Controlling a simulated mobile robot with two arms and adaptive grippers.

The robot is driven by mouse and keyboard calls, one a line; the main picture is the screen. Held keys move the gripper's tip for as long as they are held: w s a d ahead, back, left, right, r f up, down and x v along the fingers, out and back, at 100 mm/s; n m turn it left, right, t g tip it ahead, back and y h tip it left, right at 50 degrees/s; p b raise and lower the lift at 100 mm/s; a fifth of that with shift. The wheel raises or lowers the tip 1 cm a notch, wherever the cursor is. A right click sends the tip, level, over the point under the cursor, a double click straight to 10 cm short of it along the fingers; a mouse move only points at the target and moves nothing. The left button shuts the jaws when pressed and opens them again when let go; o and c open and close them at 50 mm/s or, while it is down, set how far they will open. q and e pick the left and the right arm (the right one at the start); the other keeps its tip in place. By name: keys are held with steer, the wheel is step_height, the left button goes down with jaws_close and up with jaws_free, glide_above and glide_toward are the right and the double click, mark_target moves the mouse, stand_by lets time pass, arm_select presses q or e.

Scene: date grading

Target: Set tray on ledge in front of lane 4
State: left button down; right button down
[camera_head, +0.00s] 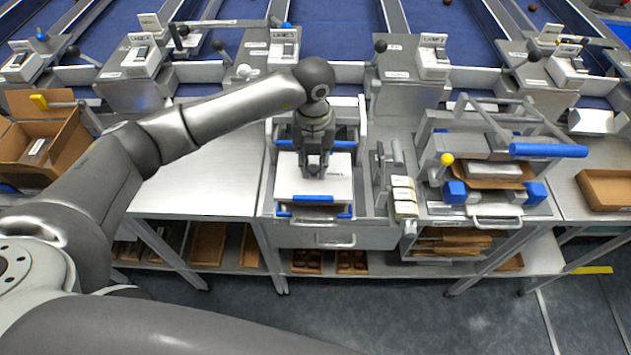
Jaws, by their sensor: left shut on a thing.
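My left gripper (316,168) points down and is shut on a white, tray-like piece (290,185) with a small label. The fingers cover part of it, so the exact grip is hidden. The piece sits within a grey station with blue corner blocks (345,212); whether it rests there or is lifted I cannot tell. A light metal ledge (203,72) runs in front of the blue lanes (330,18). Lane units with small labels stand along it, including one at centre (284,47) and one to its right (433,56); I cannot read the lane numbers surely. My right gripper is out of view.
A press-like frame with a blue handle (548,151) stands right of the station. An open cardboard box (62,150) is at the left, a shallow brown box (606,188) at the right. Black-knobbed levers (380,46) stick up along the ledge. The left counter (205,175) is clear.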

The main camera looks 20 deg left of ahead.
arm_select(q)
steer(key=s+a, duration=0.2)
steer(key=a, duration=0.7)
steer(key=shift+s+a+b, duration=0.2)
steer(key=shift+a+b, duration=0.05)
steer(key=shift+b, duration=0.15)
steer(key=s+a+b, duration=0.2)
steer(key=a, duration=0.7)
steer(key=shift+s+a, duration=0.15)
steer(key=shift+a, duration=0.2)
stand_by(0.5)
steer(key=s+a+b, duration=0.2)
steer(key=a, duration=0.7)
steer(key=shift+s+a+b, duration=0.15)
steer(key=shift+b, duration=0.2)
stand_by(0.4)
steer(key=shift+f+b, duration=2.15)
steer(key=shift+f, duration=0.55)
stand_by(0.4)
